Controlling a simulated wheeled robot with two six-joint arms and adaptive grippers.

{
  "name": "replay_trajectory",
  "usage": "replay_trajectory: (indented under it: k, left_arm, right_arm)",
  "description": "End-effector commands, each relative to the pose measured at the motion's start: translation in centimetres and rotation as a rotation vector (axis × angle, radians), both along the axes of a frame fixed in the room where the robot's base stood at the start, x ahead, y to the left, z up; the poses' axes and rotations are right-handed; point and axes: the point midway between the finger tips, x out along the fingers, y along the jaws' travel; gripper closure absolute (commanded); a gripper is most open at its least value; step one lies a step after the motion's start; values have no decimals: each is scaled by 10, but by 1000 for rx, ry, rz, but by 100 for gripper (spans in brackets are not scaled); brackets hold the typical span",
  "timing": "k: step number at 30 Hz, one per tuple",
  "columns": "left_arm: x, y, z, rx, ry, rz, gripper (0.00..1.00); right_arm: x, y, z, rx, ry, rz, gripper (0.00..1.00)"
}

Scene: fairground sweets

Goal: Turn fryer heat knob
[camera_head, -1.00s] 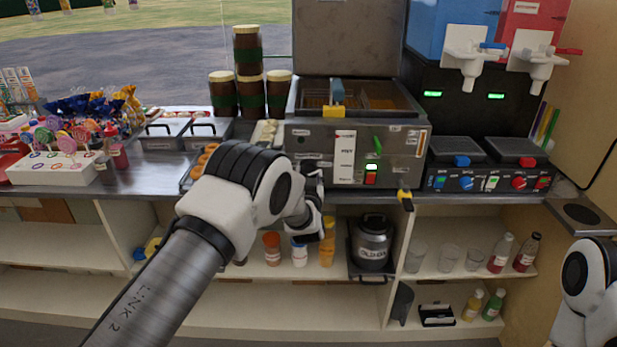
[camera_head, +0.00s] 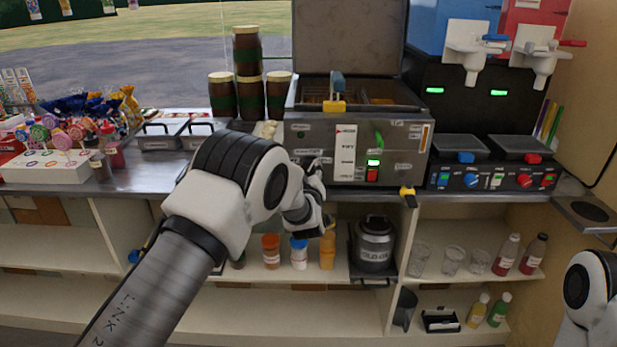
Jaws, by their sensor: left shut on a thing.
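The steel fryer (camera_head: 405,148) stands on the counter at the centre back with its lid raised. Its front panel carries a white label strip with a red mark (camera_head: 345,152), a green pointer-like piece (camera_head: 379,139), and a lit green light above a red switch (camera_head: 372,174). My left gripper (camera_head: 315,170) is at the panel's lower left, beside the label strip. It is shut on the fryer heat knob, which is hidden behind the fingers. My right gripper is out of view; only part of my right arm shows at lower right.
A yellow-handled basket (camera_head: 334,105) sits in the fryer. Brown jars (camera_head: 222,95) stand to the left, lollipops (camera_head: 62,140) farther left. A control box with blue and red knobs (camera_head: 490,178) stands right. Bottles and an old-oil can (camera_head: 374,245) are on the shelf below.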

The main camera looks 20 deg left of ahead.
Motion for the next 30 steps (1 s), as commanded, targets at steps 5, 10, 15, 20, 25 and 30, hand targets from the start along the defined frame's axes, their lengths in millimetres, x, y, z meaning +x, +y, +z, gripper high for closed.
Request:
replay_trajectory:
  k: [5,10,15,20,25,30]
  left_arm:
    - [0,0,-1,-51,-15,0,88]
    - [0,0,0,-69,-20,0,88]
    - [0,0,0,-70,-20,1,88]
    - [0,0,0,-69,-19,1,50]
    - [0,0,0,-69,-19,1,28]
    - [0,0,0,-69,-20,0,28]
  right_arm:
    - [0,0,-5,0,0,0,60]
    - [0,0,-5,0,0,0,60]
    - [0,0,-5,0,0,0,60]
    - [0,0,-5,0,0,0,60]
    - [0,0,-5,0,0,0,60]
    - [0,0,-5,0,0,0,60]
